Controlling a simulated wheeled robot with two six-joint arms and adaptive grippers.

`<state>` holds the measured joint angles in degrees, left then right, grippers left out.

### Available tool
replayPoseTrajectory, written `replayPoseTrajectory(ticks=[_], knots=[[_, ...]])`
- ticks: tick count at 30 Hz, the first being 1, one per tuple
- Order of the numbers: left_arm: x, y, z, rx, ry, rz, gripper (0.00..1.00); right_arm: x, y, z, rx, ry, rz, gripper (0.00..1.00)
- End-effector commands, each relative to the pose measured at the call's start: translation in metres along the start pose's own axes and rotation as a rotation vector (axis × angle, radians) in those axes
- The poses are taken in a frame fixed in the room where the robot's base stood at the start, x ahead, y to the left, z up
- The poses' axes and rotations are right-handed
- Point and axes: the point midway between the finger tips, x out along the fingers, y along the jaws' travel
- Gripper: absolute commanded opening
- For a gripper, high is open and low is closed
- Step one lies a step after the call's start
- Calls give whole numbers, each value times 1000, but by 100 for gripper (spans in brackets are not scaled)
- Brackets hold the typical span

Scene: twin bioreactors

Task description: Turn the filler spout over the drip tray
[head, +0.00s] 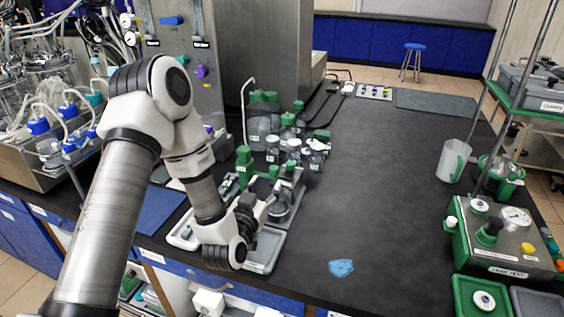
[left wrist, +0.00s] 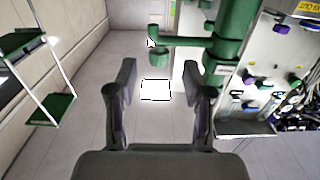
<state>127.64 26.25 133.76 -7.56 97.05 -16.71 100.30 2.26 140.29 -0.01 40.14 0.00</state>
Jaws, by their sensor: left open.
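My left gripper (head: 262,203) is low over the filling station on the dark bench, in the head view. In the left wrist view its two fingers are apart with nothing between them (left wrist: 158,95). A green horizontal spout (left wrist: 182,42) with a short down-turned nozzle (left wrist: 158,58) shows beyond the fingers, joined to a thick green upright (left wrist: 231,38). The fingers appear apart from it. In the head view my arm partly hides the station, so the spout is hard to single out. A grey tray (head: 263,262), possibly the drip tray, lies beneath my gripper. My right gripper is not in view.
Several green-capped bottles (head: 272,118) stand behind the station. A blue cloth or glove (head: 341,267) lies on the bench. A clear jug (head: 454,160) and a green-sided tester box (head: 500,245) stand at the right. The middle of the bench is clear.

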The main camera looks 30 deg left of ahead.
Motion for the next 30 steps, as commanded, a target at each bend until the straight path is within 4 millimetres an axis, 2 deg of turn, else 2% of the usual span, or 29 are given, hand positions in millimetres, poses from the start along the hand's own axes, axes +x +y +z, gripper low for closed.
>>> replayPoseTrajectory(ticks=[12, 15, 21, 22, 26, 30], knots=[[67, 0, -1, 2, 0, 1, 51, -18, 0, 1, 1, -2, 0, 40], [75, 1, 0, 0, -2, 2, 51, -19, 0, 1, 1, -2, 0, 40], [76, 1, 0, 0, -2, 1, 51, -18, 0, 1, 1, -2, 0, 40], [76, 1, 0, 0, -2, 1, 47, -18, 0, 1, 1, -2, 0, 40], [76, 0, 1, 0, -3, 1, 1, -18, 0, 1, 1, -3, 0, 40], [76, 0, 1, 0, -3, 1, 0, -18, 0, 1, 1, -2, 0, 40]])
